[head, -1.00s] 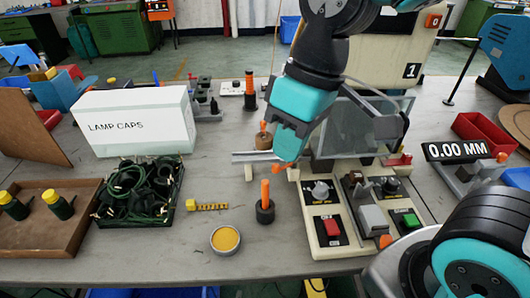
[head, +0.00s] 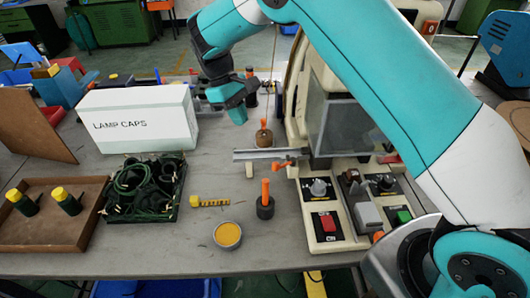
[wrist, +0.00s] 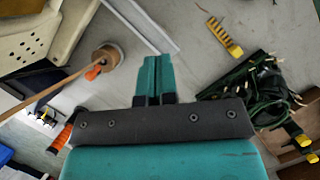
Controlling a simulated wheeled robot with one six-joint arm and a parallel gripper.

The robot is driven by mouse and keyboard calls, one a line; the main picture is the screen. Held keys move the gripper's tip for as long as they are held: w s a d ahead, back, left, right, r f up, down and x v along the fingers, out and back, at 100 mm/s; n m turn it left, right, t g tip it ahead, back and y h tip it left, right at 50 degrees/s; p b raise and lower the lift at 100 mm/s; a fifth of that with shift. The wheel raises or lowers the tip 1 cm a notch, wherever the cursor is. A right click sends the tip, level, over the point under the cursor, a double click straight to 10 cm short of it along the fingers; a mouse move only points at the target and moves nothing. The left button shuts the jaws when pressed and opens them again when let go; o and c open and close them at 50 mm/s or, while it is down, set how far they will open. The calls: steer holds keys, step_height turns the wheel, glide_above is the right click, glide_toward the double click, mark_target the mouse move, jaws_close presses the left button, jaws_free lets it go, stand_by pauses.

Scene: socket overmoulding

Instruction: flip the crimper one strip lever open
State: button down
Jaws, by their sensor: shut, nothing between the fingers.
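The cream crimper (head: 293,95) stands right of centre in the head view, and its front is partly hidden behind my arm. A small orange-red lever (head: 283,163) sits at its left side, at the right end of a grey metal strip guide (head: 258,154). The guide also shows in the wrist view (wrist: 142,25). The lever cannot be made out in the wrist view. My gripper (head: 238,116) is beyond and to the left of the lever, apart from it, above the table. Its teal fingers (wrist: 153,75) are shut together with nothing between them.
A wooden spool with an orange top (head: 264,138) stands between my gripper and the crimper. An orange-handled post (head: 265,205) stands in front of the guide. The lamp caps box (head: 140,120) and wire tray (head: 145,188) are to the left.

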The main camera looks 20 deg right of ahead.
steer(key=shift+s+d+f+p, duration=0.65)
steer(key=shift+s+f, duration=0.4)
steer(key=shift+f, duration=0.5)
steer(key=shift+s+d+f+p, duration=0.5)
steer(key=shift+s+d+f, duration=0.5)
steer(key=shift+f, duration=0.5)
steer(key=shift+s+d+f+p, duration=0.6)
steer(key=shift+s+f, duration=0.5)
steer(key=shift+f, duration=0.45)
